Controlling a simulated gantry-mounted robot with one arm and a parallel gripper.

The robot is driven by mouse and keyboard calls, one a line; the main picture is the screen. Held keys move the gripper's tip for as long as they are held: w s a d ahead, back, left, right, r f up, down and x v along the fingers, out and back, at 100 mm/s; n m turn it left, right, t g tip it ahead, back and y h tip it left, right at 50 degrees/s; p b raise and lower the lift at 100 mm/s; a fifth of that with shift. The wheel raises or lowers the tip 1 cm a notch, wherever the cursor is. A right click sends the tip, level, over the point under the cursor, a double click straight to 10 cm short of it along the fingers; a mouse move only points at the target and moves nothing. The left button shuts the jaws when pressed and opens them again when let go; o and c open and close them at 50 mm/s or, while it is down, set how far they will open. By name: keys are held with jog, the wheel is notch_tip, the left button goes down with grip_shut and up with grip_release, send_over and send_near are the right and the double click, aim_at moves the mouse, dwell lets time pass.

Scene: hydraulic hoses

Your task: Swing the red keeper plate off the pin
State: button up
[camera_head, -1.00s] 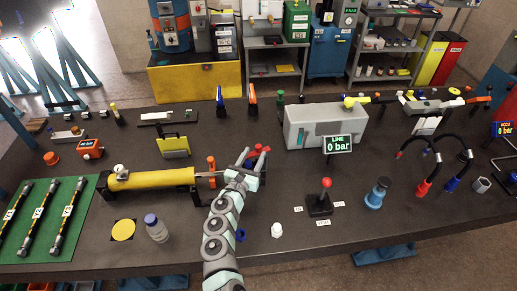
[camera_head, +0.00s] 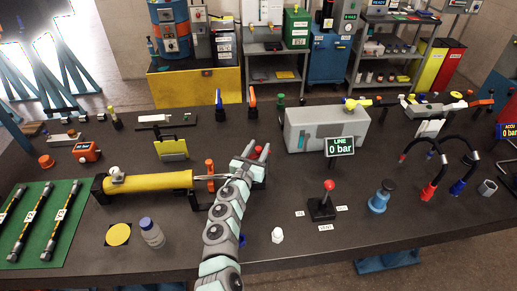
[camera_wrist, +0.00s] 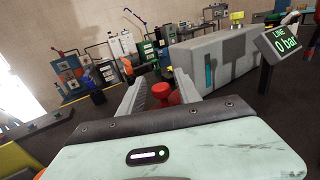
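My gripper (camera_head: 258,147) reaches over the bench just right of the yellow cylinder's (camera_head: 150,183) rod end. In the wrist view its two grey fingers (camera_wrist: 163,86) are spread apart. A red spool-shaped piece (camera_wrist: 187,91) and a smaller red piece (camera_wrist: 160,88) show between and beyond the fingers, with no clear contact. I cannot tell whether either is the keeper plate. In the head view my gripper and arm hide this spot, so the pin cannot be made out. An orange-red piece (camera_head: 209,167) stands by the cylinder rod, left of my gripper.
A grey block (camera_head: 325,128) and a LINE display (camera_head: 340,147) reading 0 bar stand to the right. A red-knobbed lever (camera_head: 328,186) and a blue fitting (camera_head: 381,196) stand at the front right.

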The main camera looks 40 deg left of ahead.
grip_shut()
dwell(1.2)
